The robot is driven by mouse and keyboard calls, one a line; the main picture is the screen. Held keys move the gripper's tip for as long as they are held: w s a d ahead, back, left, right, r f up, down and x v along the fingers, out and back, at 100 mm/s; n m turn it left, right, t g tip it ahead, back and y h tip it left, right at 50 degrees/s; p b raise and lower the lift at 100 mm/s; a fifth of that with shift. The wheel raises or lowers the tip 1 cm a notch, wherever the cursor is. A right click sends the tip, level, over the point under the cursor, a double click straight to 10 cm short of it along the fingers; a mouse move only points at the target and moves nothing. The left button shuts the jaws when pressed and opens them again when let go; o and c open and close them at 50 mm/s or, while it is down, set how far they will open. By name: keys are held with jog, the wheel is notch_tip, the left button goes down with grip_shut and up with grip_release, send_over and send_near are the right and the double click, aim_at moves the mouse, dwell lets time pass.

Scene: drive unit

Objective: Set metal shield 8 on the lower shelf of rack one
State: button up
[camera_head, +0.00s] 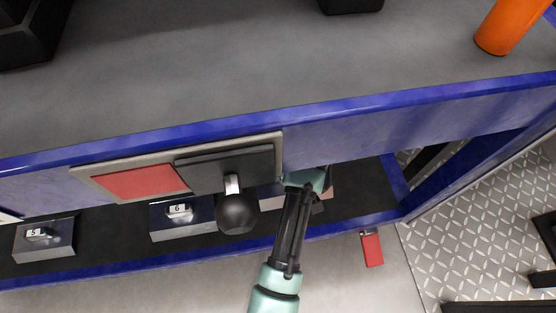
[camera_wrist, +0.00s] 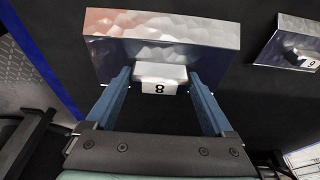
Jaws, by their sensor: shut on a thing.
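Metal shield 8 (camera_wrist: 165,35) is a faceted silvery plate with a small white block numbered 8 (camera_wrist: 160,78), seen inverted in the wrist view. My gripper (camera_wrist: 158,73) is shut on that block, with one blue finger on each side. In the head view the shield is at the lower shelf (camera_head: 110,216), a black surface edged in blue. My wrist (camera_head: 305,180) reaches in there and hides most of the shield. I cannot tell whether the shield touches the shelf.
Shield 6 (camera_head: 181,217) and shield 5 (camera_head: 45,238) sit on the same shelf to the left. A dark panel with a round black knob (camera_head: 238,213) hangs close left of my arm. A blue-edged grey top (camera_head: 250,75) overhangs the shelf. A red object (camera_head: 372,250) is at right.

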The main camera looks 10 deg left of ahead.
notch_tip(320, 180, down, 10)
jog(key=b, duration=0.5)
jog(key=shift+r+b, duration=0.15)
jog(key=shift+b, duration=0.25)
jog(key=shift+r, duration=0.1)
jog(key=o, duration=1.4)
